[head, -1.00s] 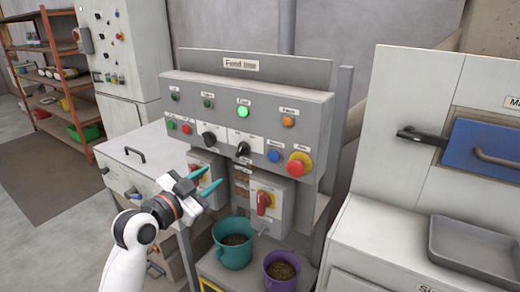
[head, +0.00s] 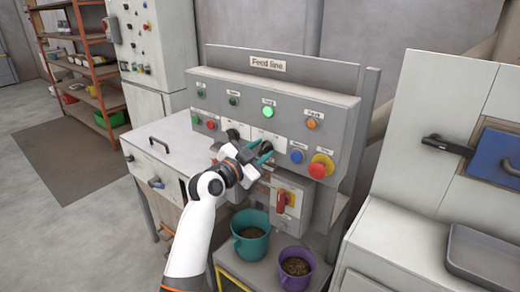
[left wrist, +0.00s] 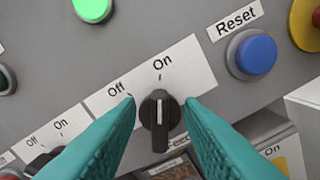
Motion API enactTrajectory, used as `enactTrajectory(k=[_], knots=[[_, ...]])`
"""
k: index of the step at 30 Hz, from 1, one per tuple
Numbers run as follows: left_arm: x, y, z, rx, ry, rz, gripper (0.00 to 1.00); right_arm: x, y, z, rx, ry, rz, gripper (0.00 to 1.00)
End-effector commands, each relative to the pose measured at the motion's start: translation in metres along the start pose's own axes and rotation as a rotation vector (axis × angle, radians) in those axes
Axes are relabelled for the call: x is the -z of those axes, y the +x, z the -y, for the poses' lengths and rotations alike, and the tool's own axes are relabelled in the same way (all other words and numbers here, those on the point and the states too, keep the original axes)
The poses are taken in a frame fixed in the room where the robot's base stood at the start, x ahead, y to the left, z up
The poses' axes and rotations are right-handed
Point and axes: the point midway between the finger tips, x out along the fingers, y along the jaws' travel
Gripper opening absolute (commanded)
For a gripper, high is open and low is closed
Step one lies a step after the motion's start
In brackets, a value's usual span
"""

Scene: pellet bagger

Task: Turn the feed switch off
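The feed switch is a black rotary knob (left wrist: 160,118) on the grey panel, with "Off" and "On" printed on a white plate above it. Its white mark points up towards "On". In the head view the knob (head: 264,144) is partly behind my gripper. My left gripper (head: 264,152) is open in front of the panel. In the left wrist view its two teal fingers (left wrist: 160,125) stand on either side of the knob, with visible gaps. My right gripper is not in view.
A green lamp (head: 268,112) is lit above the knob. A second Off/On knob (head: 233,134) is to the left. A blue Reset button (head: 296,156) and a red-and-yellow stop button (head: 320,166) are to the right. A red-handled switch (head: 283,202) and two buckets (head: 251,238) are below.

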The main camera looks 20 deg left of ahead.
Motion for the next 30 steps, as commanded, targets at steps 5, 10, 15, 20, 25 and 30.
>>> enactTrajectory(k=[5, 10, 15, 20, 25, 30], knots=[[0.0, 0.0005, 0.0001, 0.0, 0.0, 0.0, 0.34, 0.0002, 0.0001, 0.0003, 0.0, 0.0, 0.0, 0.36], [0.0001, 0.0003, 0.0, 0.0, 0.0, 0.0, 0.16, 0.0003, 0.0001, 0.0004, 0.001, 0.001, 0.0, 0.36], [0.0002, 0.0002, 0.0001, 0.0, 0.0, 0.0, 0.0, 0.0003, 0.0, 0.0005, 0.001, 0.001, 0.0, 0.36], [0.0001, 0.0002, 0.0, 0.0, -0.006, 0.0, 0.0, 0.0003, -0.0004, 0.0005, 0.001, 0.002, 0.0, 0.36], [-0.0001, 0.0002, -0.0008, 0.0, -0.048, -0.001, 0.0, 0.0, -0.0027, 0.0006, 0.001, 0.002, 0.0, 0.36], [-0.0004, 0.0003, -0.0018, 0.001, -0.143, -0.002, 0.0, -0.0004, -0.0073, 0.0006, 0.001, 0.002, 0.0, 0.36]])
